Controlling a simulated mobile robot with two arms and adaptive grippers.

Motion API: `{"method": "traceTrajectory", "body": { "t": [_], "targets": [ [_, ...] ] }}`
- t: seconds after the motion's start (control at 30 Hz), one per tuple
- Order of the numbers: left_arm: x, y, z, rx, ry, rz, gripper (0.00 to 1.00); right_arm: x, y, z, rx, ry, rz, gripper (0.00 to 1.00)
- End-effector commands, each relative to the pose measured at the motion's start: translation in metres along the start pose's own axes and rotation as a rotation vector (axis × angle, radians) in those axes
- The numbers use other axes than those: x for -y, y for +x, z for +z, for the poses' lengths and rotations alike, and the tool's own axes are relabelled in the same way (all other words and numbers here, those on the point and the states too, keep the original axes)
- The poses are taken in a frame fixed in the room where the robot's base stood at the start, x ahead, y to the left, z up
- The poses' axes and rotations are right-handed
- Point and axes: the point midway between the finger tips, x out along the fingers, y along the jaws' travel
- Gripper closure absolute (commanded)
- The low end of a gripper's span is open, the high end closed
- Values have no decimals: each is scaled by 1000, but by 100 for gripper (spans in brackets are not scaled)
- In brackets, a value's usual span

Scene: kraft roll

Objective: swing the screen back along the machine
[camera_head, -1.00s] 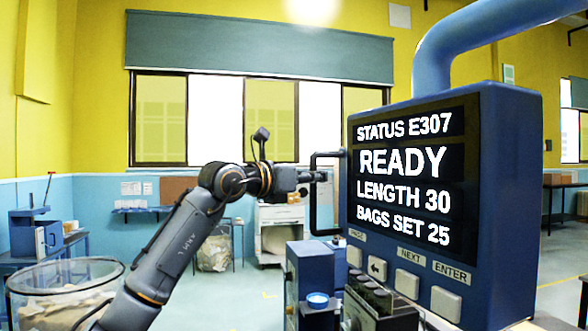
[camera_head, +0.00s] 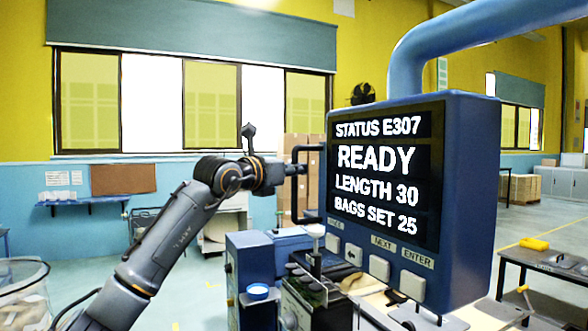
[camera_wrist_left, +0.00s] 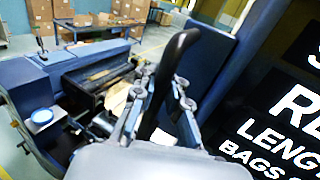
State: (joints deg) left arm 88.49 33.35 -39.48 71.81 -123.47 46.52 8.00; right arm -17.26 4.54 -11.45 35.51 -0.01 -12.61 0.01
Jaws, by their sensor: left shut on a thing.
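The screen (camera_head: 385,180) is a dark blue box hung from a thick blue pipe arm (camera_head: 460,40). It reads STATUS E307, READY, LENGTH 30, BAGS SET 25, with buttons along its lower edge. A black bar handle (camera_head: 297,190) stands off its left side. My left gripper (camera_head: 298,170) is shut on the handle's upright bar. In the left wrist view the handle (camera_wrist_left: 180,60) passes between the two fingers (camera_wrist_left: 160,105), and the screen (camera_wrist_left: 285,110) fills the right side. The blue machine (camera_head: 250,265) stands below and behind the screen. My right gripper is not in view.
A bin with a clear wall (camera_head: 22,290) stands at lower left. A dark table (camera_head: 545,270) with a yellow item is at right. Stacked cartons (camera_head: 300,150) stand behind the handle.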

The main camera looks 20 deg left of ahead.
Motion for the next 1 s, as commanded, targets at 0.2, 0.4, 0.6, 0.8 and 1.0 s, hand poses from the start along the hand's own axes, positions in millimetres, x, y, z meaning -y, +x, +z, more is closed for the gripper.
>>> {"method": "traceTrajectory", "body": {
  "t": [0.2, 0.4, 0.6, 0.8, 1.0],
  "targets": [
    [4, 2, -4, -6, -1, -7, 63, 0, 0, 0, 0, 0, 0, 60],
    [2, 1, -1, -2, 0, -5, 63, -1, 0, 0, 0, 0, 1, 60],
    [1, -6, 0, 0, 1, -3, 63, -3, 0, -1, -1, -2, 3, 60],
    [1, -39, -1, -1, 3, -2, 63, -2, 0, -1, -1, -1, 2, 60],
    [3, -81, -2, -3, 4, -4, 63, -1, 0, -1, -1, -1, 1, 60]
  ]
}}
